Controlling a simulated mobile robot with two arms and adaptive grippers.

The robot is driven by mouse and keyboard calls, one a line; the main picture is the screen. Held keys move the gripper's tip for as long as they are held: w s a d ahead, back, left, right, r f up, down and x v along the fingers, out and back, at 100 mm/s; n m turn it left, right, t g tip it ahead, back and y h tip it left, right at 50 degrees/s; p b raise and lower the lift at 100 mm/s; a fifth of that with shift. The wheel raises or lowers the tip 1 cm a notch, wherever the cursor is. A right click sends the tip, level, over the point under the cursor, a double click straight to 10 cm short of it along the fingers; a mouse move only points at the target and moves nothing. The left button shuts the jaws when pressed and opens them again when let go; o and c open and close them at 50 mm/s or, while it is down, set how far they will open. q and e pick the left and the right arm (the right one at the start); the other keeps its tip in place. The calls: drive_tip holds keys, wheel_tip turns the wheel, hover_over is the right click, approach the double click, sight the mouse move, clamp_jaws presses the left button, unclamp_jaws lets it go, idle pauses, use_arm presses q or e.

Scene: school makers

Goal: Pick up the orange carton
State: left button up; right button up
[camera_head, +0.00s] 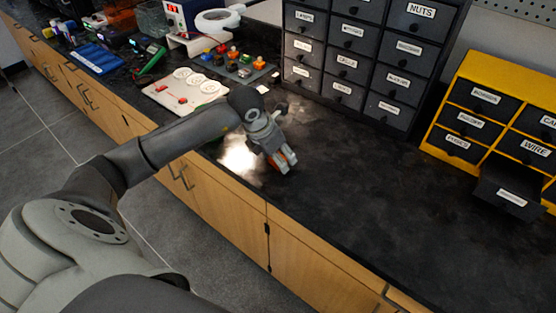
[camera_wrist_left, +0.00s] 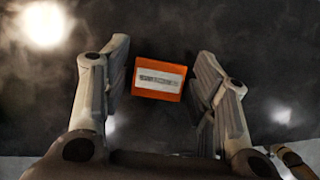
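The orange carton (camera_wrist_left: 159,79) sits on the dark countertop, with a white label on its upper face. My left gripper is open around the carton. My right gripper is not in view.
A dark drawer cabinet (camera_head: 345,64) stands behind the gripper. A yellow drawer unit (camera_head: 437,137) is at the right, with one drawer (camera_head: 508,190) pulled out. A white board (camera_head: 186,88) and a tray of small coloured parts (camera_head: 238,68) lie behind left. The counter to the right is clear.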

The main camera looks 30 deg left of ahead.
use_arm(q)
drive_tip(key=c, duration=0.5)
drive_tip(key=shift+r, duration=0.1)
